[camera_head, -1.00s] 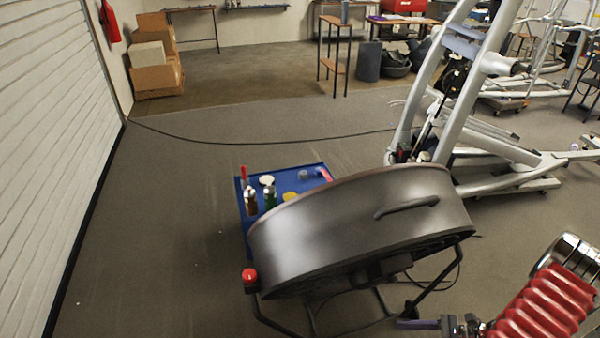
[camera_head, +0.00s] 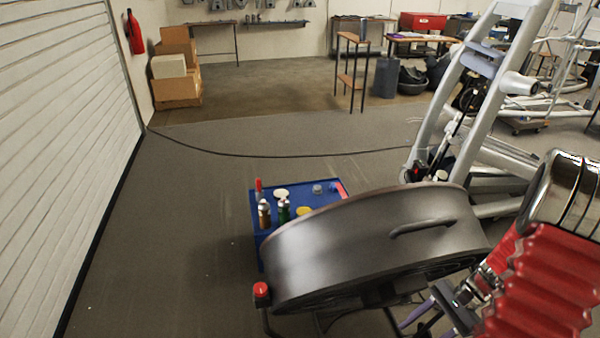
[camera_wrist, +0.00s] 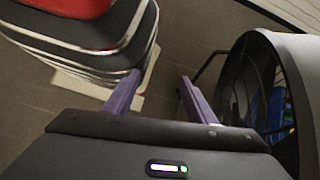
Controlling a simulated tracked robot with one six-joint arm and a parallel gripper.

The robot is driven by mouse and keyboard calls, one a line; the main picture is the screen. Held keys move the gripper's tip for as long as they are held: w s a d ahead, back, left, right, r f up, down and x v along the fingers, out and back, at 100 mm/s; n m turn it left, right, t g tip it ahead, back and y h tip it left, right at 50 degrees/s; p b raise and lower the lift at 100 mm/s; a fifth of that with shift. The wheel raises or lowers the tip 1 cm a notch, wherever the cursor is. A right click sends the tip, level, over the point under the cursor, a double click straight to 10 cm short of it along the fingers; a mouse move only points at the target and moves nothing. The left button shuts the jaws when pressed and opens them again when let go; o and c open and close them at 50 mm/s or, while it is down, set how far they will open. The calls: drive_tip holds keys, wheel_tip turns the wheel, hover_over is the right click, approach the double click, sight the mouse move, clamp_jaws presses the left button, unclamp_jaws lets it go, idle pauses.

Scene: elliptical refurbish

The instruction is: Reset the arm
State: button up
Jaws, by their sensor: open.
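My gripper shows in the wrist view (camera_wrist: 159,78) as two purple fingers spread apart with only floor between them. It is open and empty. In the head view my arm, with its red ribbed sleeve, comes in at the lower right, and a purple finger shows low beside the big grey drum fan (camera_head: 370,245). The fan's rim also stands to the right of the fingers in the wrist view (camera_wrist: 298,70). I see no contact between the fingers and the fan. The fingertips are hard to make out in the head view.
A blue cart (camera_head: 262,217) with bottles stands behind the fan. A grey exercise machine frame (camera_head: 447,95) is at the right. A black cable (camera_head: 240,154) crosses the floor. Cardboard boxes (camera_head: 176,90) are at the back left. Floor beside the shutter is clear.

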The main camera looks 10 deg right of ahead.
drive_tip(key=a+r+n+t+h, duration=0.3)
drive_tip(key=a+r+n, duration=0.4)
drive_tip(key=a+r, duration=0.3)
drive_tip(key=a+r+n+t+h, duration=0.3)
drive_tip(key=a+r+n, duration=0.5)
drive_tip(key=r, duration=1.1)
drive_tip(key=shift+s+a+n+h, duration=0.35)
drive_tip(key=shift+a+h, duration=0.55)
drive_tip(key=shift+a, duration=0.8)
